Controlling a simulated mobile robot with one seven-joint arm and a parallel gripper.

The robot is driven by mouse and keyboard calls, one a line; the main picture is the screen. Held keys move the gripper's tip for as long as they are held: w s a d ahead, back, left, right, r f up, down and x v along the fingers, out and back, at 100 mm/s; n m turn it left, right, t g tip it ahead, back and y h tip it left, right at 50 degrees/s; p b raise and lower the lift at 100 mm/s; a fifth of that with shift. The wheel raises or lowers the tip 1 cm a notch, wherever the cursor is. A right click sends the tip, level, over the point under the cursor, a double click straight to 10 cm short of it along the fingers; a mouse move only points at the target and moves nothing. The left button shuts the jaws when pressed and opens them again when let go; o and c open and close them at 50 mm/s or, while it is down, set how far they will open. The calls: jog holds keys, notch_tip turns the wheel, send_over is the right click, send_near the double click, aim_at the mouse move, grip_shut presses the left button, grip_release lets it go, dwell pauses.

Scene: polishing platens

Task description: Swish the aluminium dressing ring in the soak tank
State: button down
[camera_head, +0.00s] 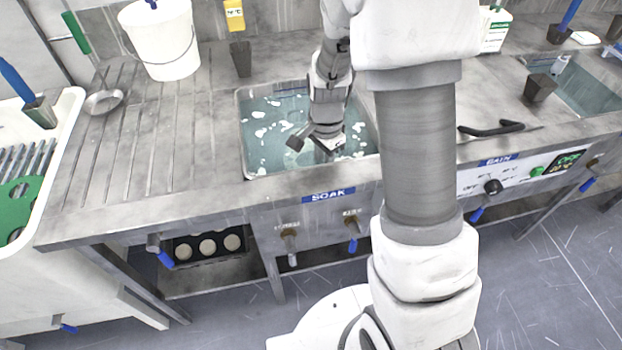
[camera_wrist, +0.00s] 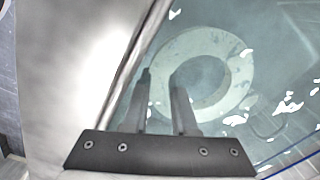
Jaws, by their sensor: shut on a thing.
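The pale grey dressing ring (camera_wrist: 238,72) lies under the bluish water of the soak tank, seen in the wrist view. My gripper (camera_wrist: 162,78) reaches down into the water with one finger on each side of the ring's left band, and is shut on it. In the head view my gripper (camera_head: 322,148) is at the front middle of the soak tank (camera_head: 241,128), with its tips in the water. The ring is hard to make out there, mostly hidden by the gripper and water. White foam patches float on the surface.
A dark cup (camera_head: 240,58) stands behind the tank. A black curved tool (camera_head: 490,129) lies to the right, before a second water tank (camera_head: 590,92).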

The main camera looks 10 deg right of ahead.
jog(key=shift+r, duration=0.15)
dwell(1.1)
jog(key=shift+r+p, duration=1.05)
jog(key=shift+p, duration=0.1)
jog(key=shift+f+b, duration=0.8)
jog(key=shift+f, duration=0.4)
jog(key=shift+r, duration=0.15)
jog(key=shift+r+p, duration=1)
jog(key=shift+r, duration=0.05)
jog(key=shift+f+b, duration=0.85)
jog(key=shift+f, duration=0.3)
